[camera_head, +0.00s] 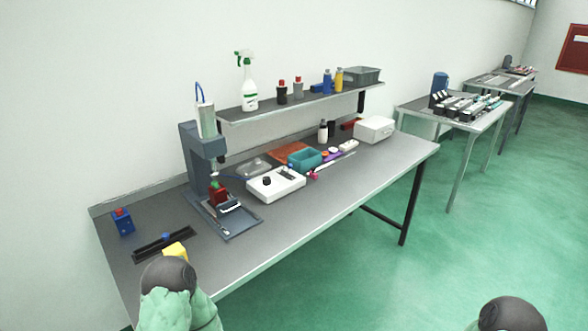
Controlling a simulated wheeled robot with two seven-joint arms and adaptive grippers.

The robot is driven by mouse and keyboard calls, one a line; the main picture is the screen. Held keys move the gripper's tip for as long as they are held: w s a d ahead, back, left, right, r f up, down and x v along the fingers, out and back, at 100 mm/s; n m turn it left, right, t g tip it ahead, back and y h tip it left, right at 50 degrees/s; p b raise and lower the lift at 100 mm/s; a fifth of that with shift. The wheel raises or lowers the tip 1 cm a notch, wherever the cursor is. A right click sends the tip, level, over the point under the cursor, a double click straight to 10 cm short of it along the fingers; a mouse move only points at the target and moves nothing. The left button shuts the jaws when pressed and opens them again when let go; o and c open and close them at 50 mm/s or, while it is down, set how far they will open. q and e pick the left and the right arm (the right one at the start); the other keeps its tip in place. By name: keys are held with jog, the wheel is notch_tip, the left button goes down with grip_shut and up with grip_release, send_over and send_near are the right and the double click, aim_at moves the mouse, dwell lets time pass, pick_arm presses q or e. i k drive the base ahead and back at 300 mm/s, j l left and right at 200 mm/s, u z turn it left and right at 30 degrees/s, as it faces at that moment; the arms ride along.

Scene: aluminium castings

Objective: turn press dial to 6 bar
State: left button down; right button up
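The grey bench press (203,150) stands at the left part of the long workbench, with a clear cylinder on top and a blue hose. Beside it on the right lies a white control box (282,188) with a black round knob (267,181) on its top, which looks like the dial. Its scale and setting are too small to read. Green and dark parts of my arms show at the bottom left and bottom right edges. I can make out no gripper fingers on either arm, and nothing of mine touches the box or the press.
The workbench (330,182) also carries a teal tray (304,159), a white case (375,130), a blue block (122,221) and a yellow block (175,251). A shelf (300,105) with bottles overhangs its back. Green floor is free at the right.

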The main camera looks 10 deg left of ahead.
aim_at(266, 180)
jog(key=u, duration=0.25)
jog(key=i+l+u, duration=0.15)
jog(key=u, duration=0.25)
jog(key=i+l+u, duration=0.15)
jog(key=u, duration=0.25)
jog(key=i+l+u, duration=0.1)
jog(key=l+u, duration=0.4)
jog(key=u, duration=0.3)
jog(key=i+l, duration=0.05)
